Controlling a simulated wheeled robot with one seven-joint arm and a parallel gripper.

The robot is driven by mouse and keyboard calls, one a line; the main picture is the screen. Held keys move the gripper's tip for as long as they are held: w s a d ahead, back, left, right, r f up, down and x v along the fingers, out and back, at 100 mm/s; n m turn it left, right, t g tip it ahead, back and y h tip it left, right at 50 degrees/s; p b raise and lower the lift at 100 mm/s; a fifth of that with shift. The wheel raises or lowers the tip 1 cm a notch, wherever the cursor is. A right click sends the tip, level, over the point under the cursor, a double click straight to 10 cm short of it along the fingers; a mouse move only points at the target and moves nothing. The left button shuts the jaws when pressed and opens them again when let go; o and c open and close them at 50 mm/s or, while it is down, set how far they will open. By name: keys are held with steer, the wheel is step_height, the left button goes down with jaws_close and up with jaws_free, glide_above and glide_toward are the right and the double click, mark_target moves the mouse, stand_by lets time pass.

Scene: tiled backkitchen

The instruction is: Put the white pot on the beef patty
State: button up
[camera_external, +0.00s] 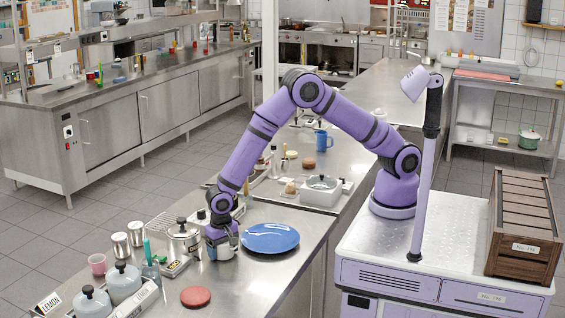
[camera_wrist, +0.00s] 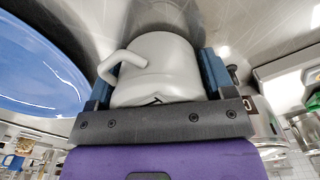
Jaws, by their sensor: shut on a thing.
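The white pot (camera_wrist: 165,65) fills the middle of the wrist view, with its handle toward the left. My gripper (camera_wrist: 157,80) is shut on it, one blue finger on each side. In the external view the pot (camera_external: 226,253) shows just below my gripper (camera_external: 222,244), at or just above the steel counter; I cannot tell if it touches. A reddish-brown round patty (camera_external: 195,297) lies flat on the counter, nearer the camera and left of the pot.
A blue plate (camera_external: 270,238) lies just right of the pot and also shows in the wrist view (camera_wrist: 40,75). A lidded steel pot (camera_external: 184,240) stands close on the left. Grey lidded containers (camera_external: 123,283) stand left of the near patty. Counter between pot and near patty looks clear.

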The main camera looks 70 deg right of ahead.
step_height(320, 180, up, 28)
steer(key=s+a+f+n, duration=0.2)
steer(key=s+a+f, duration=0.45)
steer(key=f, duration=0.35)
steer(key=s+a+f+n, duration=0.2)
steer(key=s+a+f, duration=0.5)
steer(key=f, duration=0.4)
glide_above(194, 292)
steer(key=shift+s+f, duration=0.2)
steer(key=shift+f, duration=0.3)
steer(key=shift+w+a+f, duration=0.1)
steer(key=shift+f, duration=1.7)
steer(key=shift+f, duration=0.1)
steer(key=o, duration=1.2)
steer(key=shift+c, duration=0.2)
